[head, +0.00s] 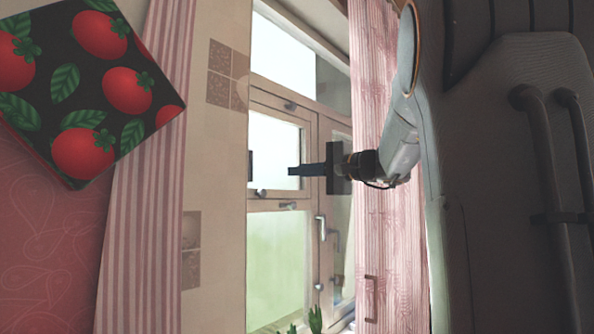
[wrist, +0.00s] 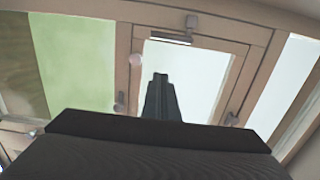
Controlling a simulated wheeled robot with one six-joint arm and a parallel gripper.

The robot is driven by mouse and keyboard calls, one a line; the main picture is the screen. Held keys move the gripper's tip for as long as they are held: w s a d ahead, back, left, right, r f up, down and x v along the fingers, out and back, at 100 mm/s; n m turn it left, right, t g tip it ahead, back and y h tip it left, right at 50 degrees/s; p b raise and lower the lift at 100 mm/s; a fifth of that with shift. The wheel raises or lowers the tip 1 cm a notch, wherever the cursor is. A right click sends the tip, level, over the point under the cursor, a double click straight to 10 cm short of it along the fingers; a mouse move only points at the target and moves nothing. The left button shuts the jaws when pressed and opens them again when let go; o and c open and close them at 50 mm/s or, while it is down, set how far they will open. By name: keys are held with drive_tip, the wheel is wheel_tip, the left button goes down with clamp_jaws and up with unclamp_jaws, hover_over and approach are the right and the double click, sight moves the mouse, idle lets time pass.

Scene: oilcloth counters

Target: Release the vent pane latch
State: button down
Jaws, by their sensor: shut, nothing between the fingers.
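The vent pane (head: 275,150) is a small bright pane in a pale wooden frame, and it also fills the middle of the wrist view (wrist: 205,70). It looks closed. A metal bar-like fitting (wrist: 170,39), possibly the latch, lies along one edge of its frame in the wrist view. A dark piece (head: 250,164) at the pane's left edge in the head view may be the same fitting. A small knob (head: 260,193) sits on the lower rail. My gripper (head: 292,171) is shut and empty in front of the pane, pointing left, apart from the bar-like fitting.
A frosted green lower pane (head: 278,260) is below. A side casement with a metal handle (head: 321,228) is to the right. Pink curtains hang on both sides, the right one (head: 375,250) behind my arm. Plants (head: 315,319) stand at the bottom. A tomato-patterned box-like object (head: 65,95) is at upper left.

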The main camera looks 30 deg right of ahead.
drive_tip(key=w+a+p, duration=0.5)
drive_tip(key=w+a, duration=0.1)
drive_tip(key=a, duration=0.1)
drive_tip(key=shift+w, duration=0.15)
